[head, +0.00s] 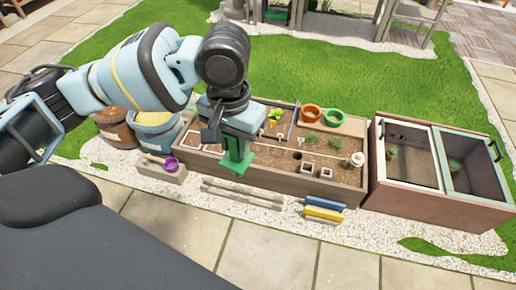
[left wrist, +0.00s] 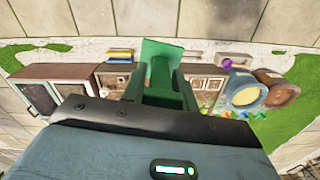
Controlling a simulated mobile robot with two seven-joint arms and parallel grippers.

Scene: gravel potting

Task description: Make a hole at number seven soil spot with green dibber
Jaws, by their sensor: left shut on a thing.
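My left gripper (head: 237,150) hangs over the front part of the wooden planter bed (head: 280,182) in the head view. It is shut on a green piece, which I take for the green dibber (head: 238,166). In the left wrist view the green dibber (left wrist: 162,50) shows between the fingers (left wrist: 161,75). The dibber's tip is not clearly visible, and I cannot tell whether it touches the soil. The bed holds brown soil (head: 265,157) split by pale dividers. No spot number is readable, and the arm hides part of the bed. My right gripper is not in view.
An orange pot (head: 311,115) and a green pot (head: 334,117) stand at the bed's back. A lidded wooden box (head: 430,204) stands at right. Buckets (head: 155,133) and a purple pot (head: 171,164) are at left. Blue (head: 325,203) and yellow (head: 323,214) pieces lie in front.

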